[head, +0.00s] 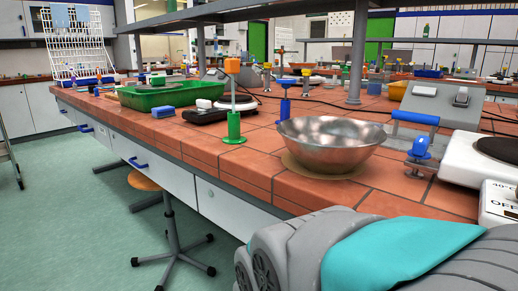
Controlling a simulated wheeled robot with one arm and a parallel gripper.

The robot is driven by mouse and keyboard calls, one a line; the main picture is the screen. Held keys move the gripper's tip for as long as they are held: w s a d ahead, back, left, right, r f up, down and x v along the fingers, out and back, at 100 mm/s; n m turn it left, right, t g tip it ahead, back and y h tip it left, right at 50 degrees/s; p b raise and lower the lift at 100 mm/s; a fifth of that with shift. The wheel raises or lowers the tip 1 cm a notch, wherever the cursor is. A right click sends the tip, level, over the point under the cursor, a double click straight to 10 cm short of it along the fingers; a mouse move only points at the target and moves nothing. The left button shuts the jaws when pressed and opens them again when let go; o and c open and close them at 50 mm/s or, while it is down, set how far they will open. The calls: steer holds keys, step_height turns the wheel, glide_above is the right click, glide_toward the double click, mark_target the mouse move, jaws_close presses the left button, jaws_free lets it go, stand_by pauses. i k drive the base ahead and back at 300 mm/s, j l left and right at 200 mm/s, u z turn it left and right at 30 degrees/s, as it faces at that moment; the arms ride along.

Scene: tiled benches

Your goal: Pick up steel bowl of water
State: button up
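Part of my arm, grey with a teal panel, fills the lower right in front of the bench. My gripper's fingers are not in the picture, and nothing of mine is seen touching the bowl.
A green and orange tap fitting (233,105) stands left of the bowl. A blue tap (419,147) and a white hotplate (481,162) stand to its right. A green tray (158,96) lies farther left. A stool (165,215) is on the floor before the bench.

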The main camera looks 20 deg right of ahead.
mark_target(325, 145)
steer(key=k+j, duration=0.1)
steer(key=k, duration=1.25)
